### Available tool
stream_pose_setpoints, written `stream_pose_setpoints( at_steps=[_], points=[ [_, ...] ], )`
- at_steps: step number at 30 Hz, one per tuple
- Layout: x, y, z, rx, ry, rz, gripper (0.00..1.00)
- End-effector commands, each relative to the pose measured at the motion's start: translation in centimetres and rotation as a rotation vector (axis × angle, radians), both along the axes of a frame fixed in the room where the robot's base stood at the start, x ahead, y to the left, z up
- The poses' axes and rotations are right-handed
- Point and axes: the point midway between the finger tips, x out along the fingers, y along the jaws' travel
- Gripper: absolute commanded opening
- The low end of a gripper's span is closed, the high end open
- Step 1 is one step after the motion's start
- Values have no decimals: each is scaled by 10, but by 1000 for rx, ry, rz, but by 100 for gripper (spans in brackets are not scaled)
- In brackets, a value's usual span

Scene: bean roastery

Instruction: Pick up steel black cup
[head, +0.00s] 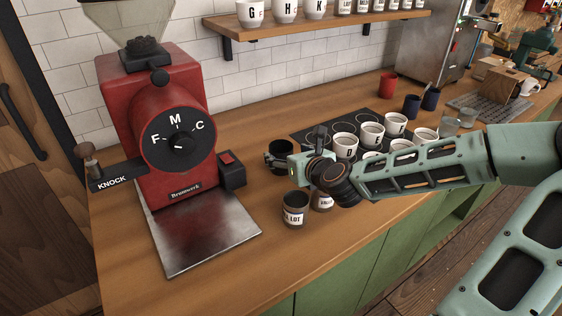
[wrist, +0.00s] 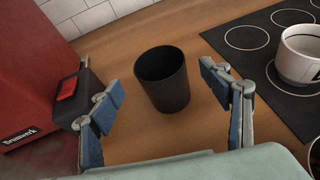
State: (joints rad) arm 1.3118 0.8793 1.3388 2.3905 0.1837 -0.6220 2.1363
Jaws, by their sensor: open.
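A plain black cup (wrist: 163,84) stands upright on the wooden counter in the wrist view. My gripper (wrist: 162,80) is open, with one blue-padded finger to the left of the cup and one to the right. There is clear counter between each finger and the cup, and the cup looks a little beyond the fingertips. In the head view my gripper (head: 297,157) is low over the counter, right of the red grinder. A dark cup shape (head: 281,147) shows there, partly hidden by my gripper.
The red grinder (head: 176,130) and its switch box (wrist: 68,88) stand close on the left. A black mat (wrist: 255,62) with white cups (wrist: 300,55) lies to the right. Labelled dark cups (head: 294,210) stand near the front edge. A shelf (head: 320,22) hangs above.

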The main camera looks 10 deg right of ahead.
Motion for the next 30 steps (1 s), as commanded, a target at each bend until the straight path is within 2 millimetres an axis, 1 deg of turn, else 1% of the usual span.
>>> stream_pose_setpoints(
  at_steps=[4, 9, 13, 17, 23, 24, 25, 30],
  points=[
    [10, 2, -2, -1, 0, 1, 71],
    [32, 6, -5, -2, -1, 2, 71],
    [44, 8, -11, 0, 0, 1, 71],
    [50, 9, -13, 0, 1, 1, 71],
    [50, 9, -13, 0, 1, 0, 71],
    [50, 9, -13, 0, 1, 0, 70],
    [50, 9, -13, 0, 1, 1, 67],
    [50, 9, -13, 0, 1, 1, 48]
  ],
)
